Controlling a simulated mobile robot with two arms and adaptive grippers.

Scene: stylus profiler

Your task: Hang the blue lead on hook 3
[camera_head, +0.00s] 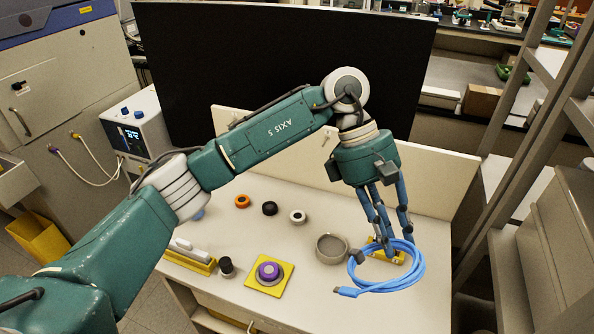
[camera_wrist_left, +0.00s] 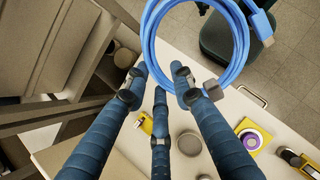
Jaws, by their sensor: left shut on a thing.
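The blue lead (camera_head: 420,266) is a coiled cable with a plug at its end, at the right part of the white table in the head view. My left gripper (camera_head: 388,248) has three blue fingers pointing down, shut on the coil. In the left wrist view the lead (camera_wrist_left: 241,45) loops past the fingertips of the left gripper (camera_wrist_left: 158,82), and its plug hangs out at the top right. A low white panel (camera_head: 440,187) stands along the table's back, largely behind my arm. I cannot make out which hook is number 3. My right gripper is not in view.
A grey round dish (camera_head: 331,249) stands just left of the lead. A yellow plate with a purple knob (camera_head: 269,271) lies further left. Orange, black and white round pieces sit behind it. A black screen (camera_head: 250,55) rises behind the panel. Metal shelving (camera_head: 510,95) stands at the right.

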